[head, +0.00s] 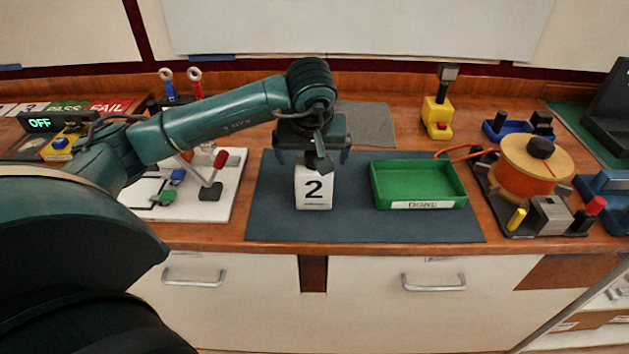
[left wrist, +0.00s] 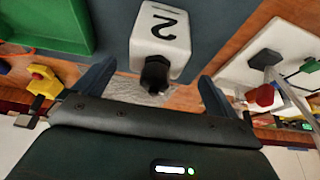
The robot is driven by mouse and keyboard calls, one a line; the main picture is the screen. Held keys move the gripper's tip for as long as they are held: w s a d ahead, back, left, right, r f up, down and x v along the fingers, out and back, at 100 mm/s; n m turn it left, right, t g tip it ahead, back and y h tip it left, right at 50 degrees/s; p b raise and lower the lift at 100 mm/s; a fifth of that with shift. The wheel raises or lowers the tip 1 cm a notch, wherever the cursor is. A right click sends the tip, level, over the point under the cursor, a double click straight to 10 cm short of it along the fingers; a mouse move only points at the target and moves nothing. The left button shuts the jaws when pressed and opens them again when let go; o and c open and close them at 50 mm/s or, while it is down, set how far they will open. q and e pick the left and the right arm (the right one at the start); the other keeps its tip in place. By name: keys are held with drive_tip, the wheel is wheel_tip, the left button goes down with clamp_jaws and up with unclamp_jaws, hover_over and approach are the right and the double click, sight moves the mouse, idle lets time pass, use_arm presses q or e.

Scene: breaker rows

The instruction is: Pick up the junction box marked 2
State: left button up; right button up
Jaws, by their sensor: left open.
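The junction box marked 2 (head: 313,190) is a white upright box with a black numeral on its front. It stands on the dark mat (head: 270,215) in the head view. In the left wrist view the box (left wrist: 160,35) shows its numeral and a dark knob (left wrist: 155,72) on its top. My left gripper (head: 313,158) is right above the box, and its fingers are open on either side of the knob in the left wrist view (left wrist: 150,88). I cannot tell whether a finger touches the box. My right gripper is not in view.
A green tray labelled DONE (head: 418,205) stands right of the box on the mat. A white board (head: 225,200) with a red-handled lever lies to the left. An orange reel fixture (head: 535,165) and a yellow device (head: 437,112) stand at the right and back.

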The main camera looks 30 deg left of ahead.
sight(314, 167)
use_arm(q)
drive_tip(key=shift+d+p+x, duration=0.15)
drive_tip(key=shift+p+x, duration=0.2)
drive_tip(key=shift+x, duration=1)
drive_tip(key=shift+d+p+x, duration=0.15)
drive_tip(key=shift+p+x, duration=0.2)
drive_tip(key=shift+x, duration=0.95)
drive_tip(key=shift+f, duration=0.1)
drive_tip(key=shift+c, duration=0.6)
drive_tip(key=c, duration=1.4)
